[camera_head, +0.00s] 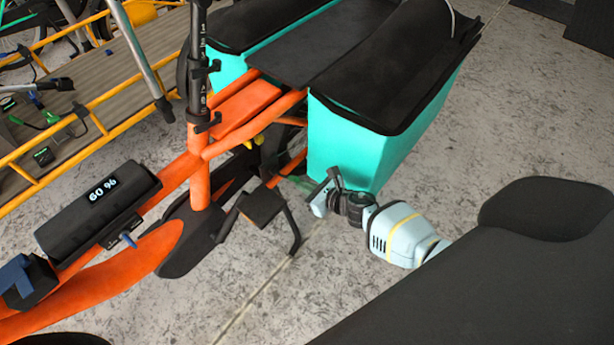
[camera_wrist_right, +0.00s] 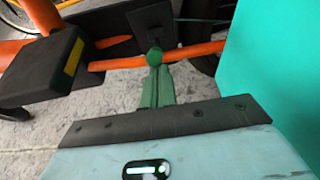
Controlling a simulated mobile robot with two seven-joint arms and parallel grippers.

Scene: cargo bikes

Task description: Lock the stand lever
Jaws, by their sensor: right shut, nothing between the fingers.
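My right gripper (camera_head: 295,182) is low beside the orange bike (camera_head: 180,175), just below the turquoise pannier. Its narrow green fingers are shut together and empty. In the right wrist view the fingers (camera_wrist_right: 154,70) point toward a thin orange bar (camera_wrist_right: 190,52) and a black plate (camera_wrist_right: 148,27). The fingertips overlap the bar in that view; I cannot tell whether they touch it. I cannot clearly pick out the stand lever; the bar and plate are near where the fingers point. My left gripper is not in view.
A black pedal (camera_head: 262,207) lies left of my right gripper; it also shows in the wrist view (camera_wrist_right: 60,65) with a yellow reflector. The turquoise pannier (camera_head: 345,150) stands close above. A yellow-railed cargo bed (camera_head: 75,120) is at left. Concrete floor (camera_head: 510,125) is bare at right.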

